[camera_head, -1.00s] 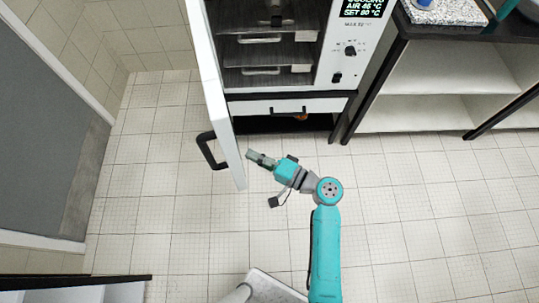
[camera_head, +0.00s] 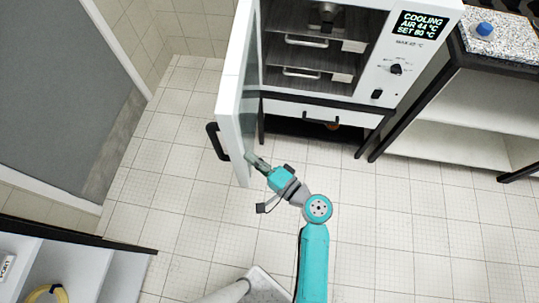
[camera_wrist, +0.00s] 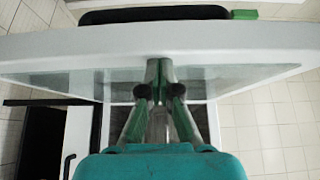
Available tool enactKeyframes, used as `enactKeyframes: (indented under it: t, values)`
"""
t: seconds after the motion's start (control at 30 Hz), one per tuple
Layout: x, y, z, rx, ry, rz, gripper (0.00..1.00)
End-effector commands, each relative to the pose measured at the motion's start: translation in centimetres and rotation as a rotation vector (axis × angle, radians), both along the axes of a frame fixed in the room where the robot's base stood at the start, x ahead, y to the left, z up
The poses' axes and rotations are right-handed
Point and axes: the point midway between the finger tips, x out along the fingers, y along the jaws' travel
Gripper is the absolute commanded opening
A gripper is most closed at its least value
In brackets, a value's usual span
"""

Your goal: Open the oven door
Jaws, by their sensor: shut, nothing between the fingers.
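The oven (camera_head: 420,75) stands at the top of the head view with its white-framed glass door (camera_head: 233,100) swung open to the left. The black door handle (camera_head: 213,142) is on the door's outer face. My gripper (camera_head: 252,159) is at the inner side of the door, close to its free edge, with its fingers shut and empty. In the wrist view the fingertips (camera_wrist: 159,68) are right at the door's white frame (camera_wrist: 220,40), seemingly touching it. The handle (camera_wrist: 150,14) shows beyond the door, partly hidden.
Inside the oven are shelves with drawer-like trays (camera_head: 305,72). A lower drawer (camera_head: 318,117) is below. A shelf unit with a speckled top (camera_head: 500,40) stands on the right, with a blue-capped item (camera_head: 485,30) on it. Tiled floor (camera_head: 180,190) is free left of the door.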

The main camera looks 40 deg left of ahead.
Motion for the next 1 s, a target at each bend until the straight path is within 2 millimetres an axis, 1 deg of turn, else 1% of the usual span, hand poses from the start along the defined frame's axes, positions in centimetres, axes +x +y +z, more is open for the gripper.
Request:
enactKeyframes:
  t: [0.03,0.2,0.4,0.53,0.7,1.0]
  values:
    - [-0.9,0.8,0.0,-0.001,0.000,0.005,0.00]
    - [-2.9,3.3,0.0,0.000,-0.001,0.006,0.00]
    - [-5.1,6.4,0.1,0.001,-0.002,0.005,0.00]
    - [-6.1,8.0,0.0,0.000,-0.001,0.004,0.00]
    - [-6.7,8.9,0.0,0.000,0.000,0.002,0.00]
    - [-6.7,8.9,0.0,0.001,-0.001,0.000,0.00]
